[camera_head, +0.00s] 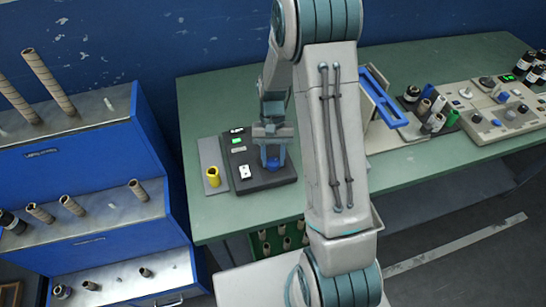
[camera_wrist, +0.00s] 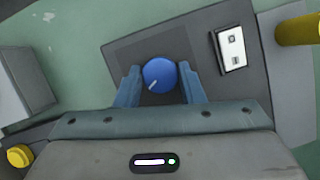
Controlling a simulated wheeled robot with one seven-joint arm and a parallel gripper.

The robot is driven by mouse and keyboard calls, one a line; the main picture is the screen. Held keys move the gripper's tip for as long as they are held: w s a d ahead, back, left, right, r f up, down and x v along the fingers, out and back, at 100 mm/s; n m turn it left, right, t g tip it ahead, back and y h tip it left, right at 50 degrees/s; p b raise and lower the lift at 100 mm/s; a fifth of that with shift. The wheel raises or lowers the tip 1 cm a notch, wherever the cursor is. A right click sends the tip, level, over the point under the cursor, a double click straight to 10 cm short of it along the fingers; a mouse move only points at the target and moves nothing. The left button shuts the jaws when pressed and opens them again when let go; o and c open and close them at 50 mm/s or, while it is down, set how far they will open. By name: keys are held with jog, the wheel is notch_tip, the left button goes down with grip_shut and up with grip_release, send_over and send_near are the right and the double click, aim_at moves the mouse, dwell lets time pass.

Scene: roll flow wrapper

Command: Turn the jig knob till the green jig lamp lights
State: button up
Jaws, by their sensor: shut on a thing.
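The round blue jig knob (camera_wrist: 160,75) sits on a dark panel (camera_wrist: 125,50) in the wrist view. Its pale pointer line points down and left. My gripper (camera_wrist: 160,88) has one blue-grey finger on each side of the knob and is shut on it. In the head view, my gripper (camera_head: 273,157) is down at the right part of the dark jig box (camera_head: 265,181), and the knob is hard to tell from the fingers. Small green lit marks (camera_head: 236,140) show at the box's far left; I cannot tell which is the jig lamp.
A white rocker switch (camera_head: 245,172) is on the box. A yellow cylinder (camera_head: 213,177) stands to its left. A blue frame (camera_head: 384,97), bottles and a control panel (camera_head: 490,105) lie to the right on the green table (camera_head: 225,215). A blue rack (camera_head: 75,175) with tubes stands at left.

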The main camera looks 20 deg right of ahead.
jog(key=shift+w+r, duration=0.1)
jog(key=o, duration=1)
jog(key=b+v, duration=0.1)
jog(key=v, duration=1.2)
jog(key=shift+d+r, duration=0.1)
jog(key=shift+r, duration=0.25)
